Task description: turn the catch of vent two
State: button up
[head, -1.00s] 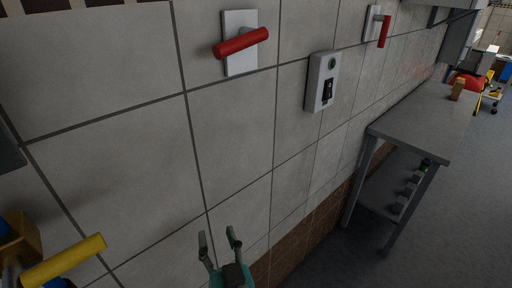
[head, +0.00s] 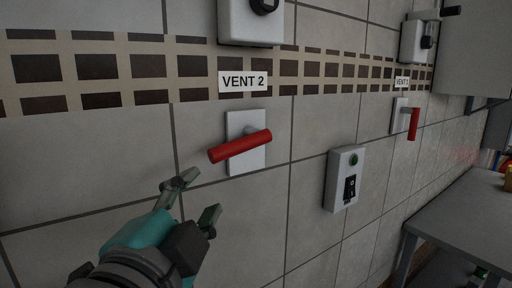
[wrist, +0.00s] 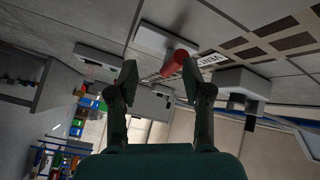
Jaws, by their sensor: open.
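The catch of vent two is a red bar handle (head: 240,146) on a white wall plate (head: 247,128), below the label "VENT 2" (head: 243,81). The bar lies near level, its left end a little lower. My gripper (head: 203,191) is open and empty, below and left of the handle and apart from it. In the wrist view the red handle (wrist: 174,63) shows end-on beyond the gap between my open fingertips (wrist: 160,82), with its white plate (wrist: 154,38) behind it.
A white switch box (head: 343,180) with a green button is on the wall to the right. A second red handle (head: 413,124) hangs down farther right. A grey box with a dark knob (head: 251,20) is above the label. A grey table (head: 462,222) stands at the right.

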aim_at(230, 151)
notch_tip(230, 151, up, 4)
jog(key=s+d+m+g, duration=0.1)
jog(key=s+d+m, duration=0.1)
jog(key=m, duration=0.1)
jog(key=w, duration=0.3)
jog(key=w+d, duration=0.1)
jog(key=w, duration=0.3)
jog(key=w+d, duration=0.1)
jog(key=w, duration=0.2)
jog(key=shift+w, duration=0.4)
grip_shut()
